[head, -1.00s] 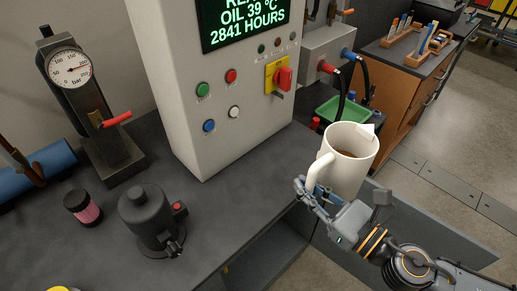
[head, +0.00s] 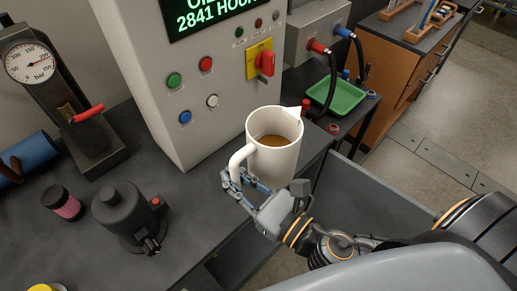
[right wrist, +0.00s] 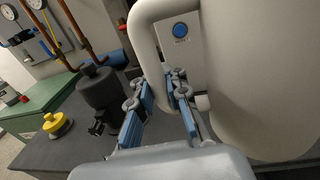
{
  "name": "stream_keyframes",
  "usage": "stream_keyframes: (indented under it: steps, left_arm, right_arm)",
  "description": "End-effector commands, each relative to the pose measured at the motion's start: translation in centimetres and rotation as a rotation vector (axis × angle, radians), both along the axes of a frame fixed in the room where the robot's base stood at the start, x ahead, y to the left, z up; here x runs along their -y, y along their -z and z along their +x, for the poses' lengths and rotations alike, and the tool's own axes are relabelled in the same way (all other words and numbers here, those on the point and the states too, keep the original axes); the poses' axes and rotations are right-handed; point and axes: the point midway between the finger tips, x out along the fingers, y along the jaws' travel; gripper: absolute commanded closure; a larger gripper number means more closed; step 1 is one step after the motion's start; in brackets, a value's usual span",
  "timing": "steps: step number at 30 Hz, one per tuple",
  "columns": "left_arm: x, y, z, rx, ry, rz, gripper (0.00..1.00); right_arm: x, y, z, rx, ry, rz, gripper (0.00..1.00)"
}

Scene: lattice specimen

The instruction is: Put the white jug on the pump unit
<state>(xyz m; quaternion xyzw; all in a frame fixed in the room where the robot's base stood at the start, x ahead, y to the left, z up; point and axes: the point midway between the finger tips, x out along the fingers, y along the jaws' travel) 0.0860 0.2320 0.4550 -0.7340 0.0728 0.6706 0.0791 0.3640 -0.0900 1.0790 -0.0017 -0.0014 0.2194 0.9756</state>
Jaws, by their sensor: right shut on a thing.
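The white jug (head: 283,160) has a spout and brown liquid inside. It is upright, over the right part of the dark bench. My right gripper (head: 245,183) is shut on the jug's handle. In the right wrist view the blue-padded fingers (right wrist: 160,108) are on either side of the handle (right wrist: 145,45), and the jug body (right wrist: 255,80) fills the right side. I cannot tell for sure which thing is the pump unit; a low dark-topped unit (head: 345,122) with hoses stands behind the jug. My left gripper is not in view.
A green tray (head: 337,96) lies on the dark-topped unit. The grey control cabinet (head: 150,80) stands left of the jug. The bench (head: 205,215) also bears a black cylinder device (head: 117,210), a pink-banded jar (head: 65,203) and a gauge stand (head: 95,150). Bare bench shows between them.

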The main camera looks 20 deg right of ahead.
Motion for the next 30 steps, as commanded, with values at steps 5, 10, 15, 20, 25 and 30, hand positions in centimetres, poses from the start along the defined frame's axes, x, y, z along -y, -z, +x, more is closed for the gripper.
stream_keyframes:
  steps: [5,10,15,20,25,30]
  left_arm:
    - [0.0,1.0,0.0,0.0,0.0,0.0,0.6]
    - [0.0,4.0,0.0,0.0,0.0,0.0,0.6]
    - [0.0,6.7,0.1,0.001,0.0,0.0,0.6]
    - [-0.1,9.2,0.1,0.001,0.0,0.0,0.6]
    - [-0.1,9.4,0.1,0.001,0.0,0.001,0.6]
    - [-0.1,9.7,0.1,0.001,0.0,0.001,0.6]
  right_arm:
    - [-0.3,0.5,0.6,0.008,0.003,-0.005,1.0]
    - [0.9,2.2,3.1,0.012,0.002,-0.009,1.0]
    - [2.1,3.3,5.5,0.011,0.003,-0.007,1.0]
    - [3.2,4.4,7.8,0.011,0.003,-0.008,1.0]
    - [4.2,6.9,10.1,0.002,0.006,-0.006,1.0]
    - [4.8,8.5,11.4,0.003,0.003,-0.005,1.0]
